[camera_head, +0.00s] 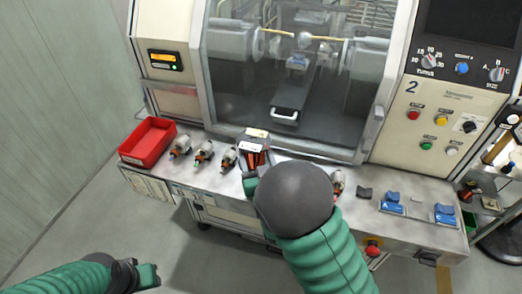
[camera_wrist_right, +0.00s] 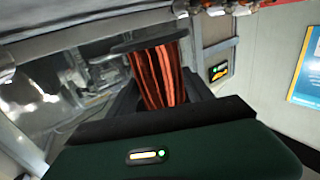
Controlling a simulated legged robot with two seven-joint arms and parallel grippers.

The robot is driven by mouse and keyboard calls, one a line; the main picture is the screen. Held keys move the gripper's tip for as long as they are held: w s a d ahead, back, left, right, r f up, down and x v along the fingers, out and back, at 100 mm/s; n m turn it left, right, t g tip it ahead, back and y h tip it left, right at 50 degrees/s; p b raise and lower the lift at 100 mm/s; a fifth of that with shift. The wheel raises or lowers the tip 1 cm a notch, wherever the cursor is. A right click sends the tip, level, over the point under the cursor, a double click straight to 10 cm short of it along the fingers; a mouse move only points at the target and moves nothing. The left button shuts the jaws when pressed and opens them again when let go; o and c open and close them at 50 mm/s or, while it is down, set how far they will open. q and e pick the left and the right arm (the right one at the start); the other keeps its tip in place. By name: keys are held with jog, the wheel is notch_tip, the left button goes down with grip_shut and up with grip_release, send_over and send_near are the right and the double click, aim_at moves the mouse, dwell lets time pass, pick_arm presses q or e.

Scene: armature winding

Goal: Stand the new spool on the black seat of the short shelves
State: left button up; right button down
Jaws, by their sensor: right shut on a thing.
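The new spool (camera_wrist_right: 158,75), wound with copper-orange wire and with a dark flange, stands between the fingers of my right gripper (camera_wrist_right: 165,92) in the right wrist view. My right gripper is shut on it. In the head view the spool (camera_head: 254,153) shows over the machine's front ledge, partly hidden by my right gripper (camera_head: 251,178) and arm. My left gripper (camera_head: 148,275) is low at the left, away from the ledge; its jaw opening is unclear. Shelves (camera_head: 490,203) with small items show at the right edge; I cannot make out the black seat there.
A red button (camera_head: 372,250) sits on the ledge's front. The machine window (camera_head: 280,80) stands behind. Floor at lower left is clear.

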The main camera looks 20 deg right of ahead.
aim_at(254, 166)
jog(key=shift+f, duration=0.45)
jog(key=f, duration=0.1)
jog(key=w+f, duration=0.1)
jog(key=f, duration=0.3)
jog(key=shift+w, duration=0.3)
jog(key=shift+s+r, duration=0.15)
jog(key=shift+s, duration=0.25)
jog(key=shift+c, duration=2.1)
grip_release()
jog(key=shift+a+f, duration=0.1)
jog(key=shift+f, duration=0.2)
pick_arm(q)
jog(key=shift+w+a+f, duration=0.1)
jog(key=shift+w+f, duration=0.1)
